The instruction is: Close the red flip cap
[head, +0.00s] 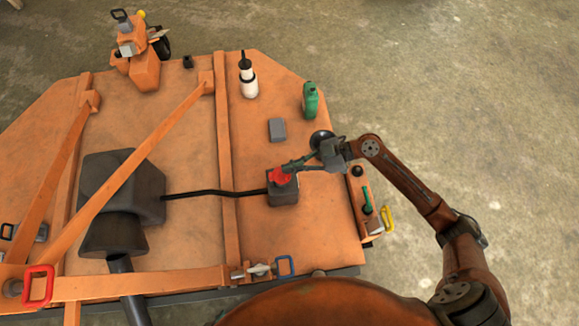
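The red flip cap (280,176) sits at the top of a small dark grey box (284,195) near the right side of the orange deck. The cap looks raised, but its exact angle is too small to tell. My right gripper (293,169) reaches in from the right, with its fingertips right at the cap, partly covering it. I cannot tell whether the fingers touch the cap or how far apart they are. My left gripper is not in view.
A black cable (215,192) runs from the box to a large dark grey housing (122,190). A grey block (277,130), a green bottle (310,101) and a white bottle (249,84) stand behind. A yellow handle (387,218) is at the right edge. An orange rail (226,150) stands left of the box.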

